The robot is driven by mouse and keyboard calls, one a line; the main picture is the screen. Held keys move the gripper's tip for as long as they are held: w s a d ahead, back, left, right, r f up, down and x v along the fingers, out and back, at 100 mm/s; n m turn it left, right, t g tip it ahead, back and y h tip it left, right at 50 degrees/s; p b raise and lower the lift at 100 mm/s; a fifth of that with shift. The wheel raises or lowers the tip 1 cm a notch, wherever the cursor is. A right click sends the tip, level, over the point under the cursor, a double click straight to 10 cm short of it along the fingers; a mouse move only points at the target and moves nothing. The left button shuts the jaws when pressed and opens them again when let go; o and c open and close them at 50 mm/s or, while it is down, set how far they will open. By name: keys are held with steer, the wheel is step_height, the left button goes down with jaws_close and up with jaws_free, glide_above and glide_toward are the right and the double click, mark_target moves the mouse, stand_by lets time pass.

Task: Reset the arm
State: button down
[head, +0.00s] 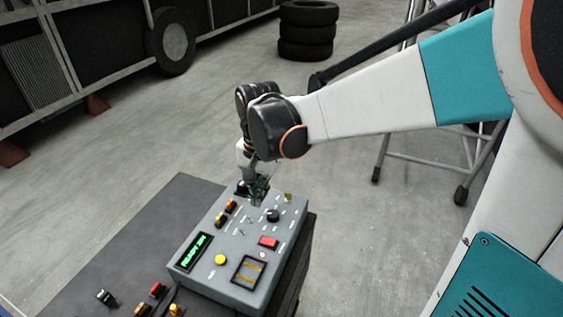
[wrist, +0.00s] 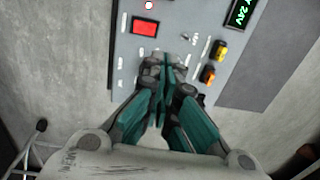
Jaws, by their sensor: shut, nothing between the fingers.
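My gripper (head: 259,190) is shut and empty, pointing down over the far end of a grey control box. In the wrist view its teal fingers (wrist: 165,68) meet over the panel and hide part of it. I cannot tell whether the fingertips touch the panel. My white and teal arm reaches in from the right in the head view.
The control box (head: 233,255) sits on a dark table (head: 120,240). It carries a green display (head: 194,252), a red button (head: 268,243), a yellow button (head: 221,260) and a black knob (head: 273,215). Stacked tyres (head: 306,32) and a coach (head: 60,60) stand behind. The floor between is clear.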

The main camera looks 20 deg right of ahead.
steer(key=shift+s, duration=0.2)
steer(key=s+d+r+n+t+b, duration=0.2)
steer(key=s+d+n+t+b, duration=0.2)
steer(key=s+n, duration=0.5)
steer(key=shift+s+t, duration=1.4)
steer(key=shift+s, duration=0.45)
